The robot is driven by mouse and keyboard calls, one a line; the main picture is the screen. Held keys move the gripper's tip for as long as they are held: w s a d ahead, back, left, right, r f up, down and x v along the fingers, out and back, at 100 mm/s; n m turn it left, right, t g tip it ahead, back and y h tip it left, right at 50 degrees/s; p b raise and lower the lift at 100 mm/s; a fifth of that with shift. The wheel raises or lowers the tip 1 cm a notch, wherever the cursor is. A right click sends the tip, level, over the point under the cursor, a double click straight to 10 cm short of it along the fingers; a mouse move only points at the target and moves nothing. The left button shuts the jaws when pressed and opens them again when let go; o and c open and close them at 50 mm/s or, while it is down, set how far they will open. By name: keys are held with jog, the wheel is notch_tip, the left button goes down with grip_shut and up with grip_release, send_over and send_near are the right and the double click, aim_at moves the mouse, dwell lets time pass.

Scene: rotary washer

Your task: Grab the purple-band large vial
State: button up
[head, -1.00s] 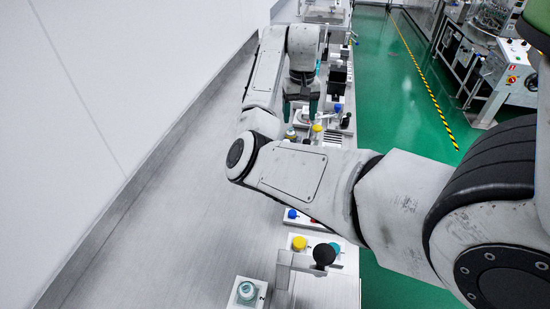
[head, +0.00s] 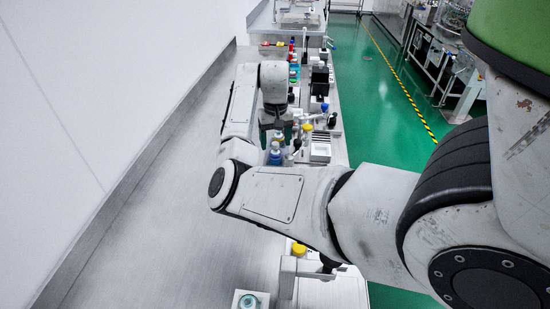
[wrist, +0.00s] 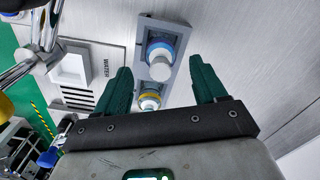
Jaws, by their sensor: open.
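Two vials stand in a grey holder (wrist: 172,25) in the wrist view. One has a white cap and a blue-violet band (wrist: 161,50); it is the closest match to a purple band, though the shade is hard to tell. The other has a yellow band (wrist: 149,103) and is partly hidden by my gripper's crossbar. My gripper (wrist: 162,66) is open, with its green fingers on either side of the vials and nothing held. In the head view my gripper (head: 277,133) is over the same area, with a blue-banded vial (head: 275,157) just below it, partly hidden by my arm.
A panel marked WATER (wrist: 88,65) with a chrome tap (wrist: 45,45) is left of the holder. A yellow-capped item (head: 299,249) and a clear vial (head: 248,301) are near the front. Several bottles (head: 292,65) stand farther back. The bench (head: 180,230) along the wall is clear.

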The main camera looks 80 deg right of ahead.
aim_at(275, 152)
jog(key=shift+w+f+p, duration=0.1)
jog(key=shift+f+p, duration=0.4)
jog(key=shift+f, duration=2.1)
jog(key=c, duration=1.1)
